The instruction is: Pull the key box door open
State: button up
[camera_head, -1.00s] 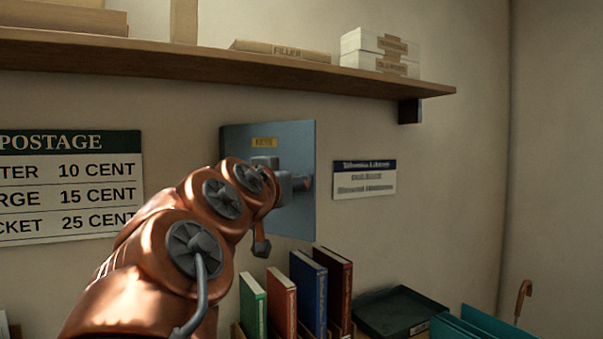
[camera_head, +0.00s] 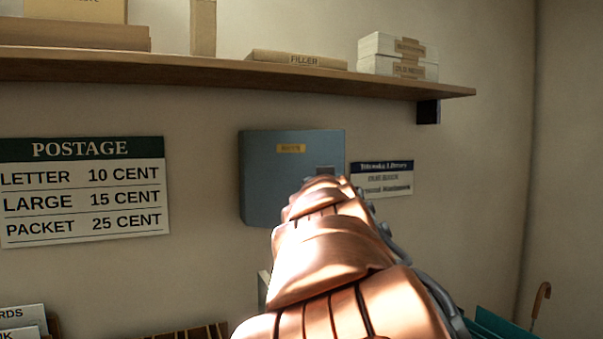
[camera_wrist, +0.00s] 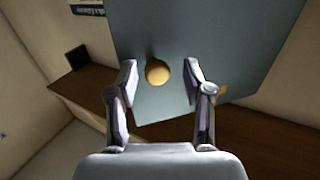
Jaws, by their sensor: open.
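The key box (camera_head: 262,178) is a blue-grey box on the wall with a small yellow label on its front. Its door (camera_wrist: 215,40) looks shut. In the wrist view, a round brass-coloured knob (camera_wrist: 158,72) stands out from the door. My gripper (camera_wrist: 160,78) is open, with one finger on each side of the knob and gaps visible on both sides. I cannot tell how deep the knob sits between the fingertips. In the head view my copper arm hides the knob, the lower right of the box and most of the gripper.
A wooden shelf (camera_head: 200,72) with boxes runs above the key box. A postage sign (camera_head: 82,190) hangs to the left and a small library notice (camera_head: 382,178) close to the right. The wall between sign and box is clear.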

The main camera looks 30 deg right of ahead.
jog(key=shift+w+d+n+t+y+p, duration=0.4)
jog(key=shift+w+d+n+y+p, duration=0.25)
jog(key=shift+d+y+p, duration=0.3)
jog(key=w+d+n+t+y+p, duration=0.1)
jog(key=w+d+p, duration=0.5)
jog(key=p, duration=0.7)
jog(key=shift+w+n+y, duration=0.75)
jog(key=shift+w+y, duration=0.45)
jog(key=shift+y, duration=0.15)
jog(key=shift+a+f, duration=0.1)
